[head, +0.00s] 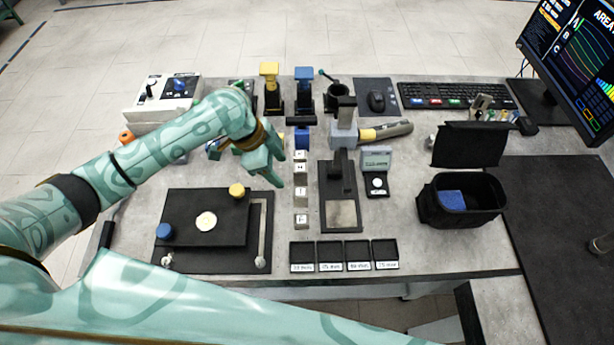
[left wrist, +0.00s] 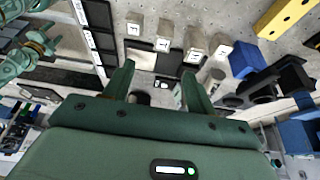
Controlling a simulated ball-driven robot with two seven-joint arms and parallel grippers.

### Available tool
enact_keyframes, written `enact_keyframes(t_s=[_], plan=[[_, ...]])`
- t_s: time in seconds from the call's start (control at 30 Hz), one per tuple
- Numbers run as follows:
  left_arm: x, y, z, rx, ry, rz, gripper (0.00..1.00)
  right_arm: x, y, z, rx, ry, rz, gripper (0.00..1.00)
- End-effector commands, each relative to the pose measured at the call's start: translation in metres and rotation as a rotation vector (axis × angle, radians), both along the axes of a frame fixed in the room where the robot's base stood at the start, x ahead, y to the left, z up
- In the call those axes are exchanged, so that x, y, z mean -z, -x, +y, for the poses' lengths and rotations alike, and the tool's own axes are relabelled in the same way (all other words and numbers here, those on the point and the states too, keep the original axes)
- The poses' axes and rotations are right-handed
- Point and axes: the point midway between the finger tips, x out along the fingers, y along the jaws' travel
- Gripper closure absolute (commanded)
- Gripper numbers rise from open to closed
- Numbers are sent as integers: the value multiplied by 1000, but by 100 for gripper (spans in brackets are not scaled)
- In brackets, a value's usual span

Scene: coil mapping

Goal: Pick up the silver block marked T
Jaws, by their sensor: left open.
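Several small silver blocks stand in a column on the grey table; their top marks are too small to read surely, so I cannot tell which is T. In the head view these are the nearest block (head: 301,221), one above it (head: 301,196), and others farther back (head: 300,168). They show in the left wrist view too, as one block (left wrist: 163,40), a block left of it (left wrist: 134,25) and others to the right (left wrist: 195,50). My left gripper (head: 280,172) is open and empty, just left of the column; its fingers also show in the wrist view (left wrist: 158,70).
A black platform (head: 180,212) with discs lies left of the blocks. Black labelled trays (head: 330,265) are in front. A black stand (head: 338,170) is close on the right. A blue block (head: 302,139) stands behind. An open black case (head: 462,215) is farther right.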

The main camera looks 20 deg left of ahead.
Motion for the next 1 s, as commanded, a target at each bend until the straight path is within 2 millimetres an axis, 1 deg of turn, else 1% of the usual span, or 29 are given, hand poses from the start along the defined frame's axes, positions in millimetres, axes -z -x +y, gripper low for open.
enact_keyframes(t_s=[0.07,0.17,0.3,0.37,0.4,0.5,0.7,0.77,0.9,1.0], plan=[[3,-1,1,0,1,7,44,1,-3,0,1,0,-3,44],[17,-2,-5,-1,3,13,44,7,7,0,1,0,10,44],[51,-5,-18,-1,5,12,44,20,33,-1,0,3,50,44],[65,-7,-23,-2,5,12,44,25,39,-1,-1,3,60,44],[74,-8,-26,-2,5,12,44,28,40,-1,0,4,62,44],[91,-10,-33,-2,4,10,44,34,36,-1,-1,3,57,44],[106,-12,-38,-2,1,8,44,38,20,1,0,-1,33,44],[113,-12,-39,-2,2,9,44,42,20,2,1,-3,34,44],[139,-16,-40,-3,2,11,44,54,24,3,1,-3,41,44],[150,-18,-45,-3,3,9,44,59,27,2,1,-3,46,44]])
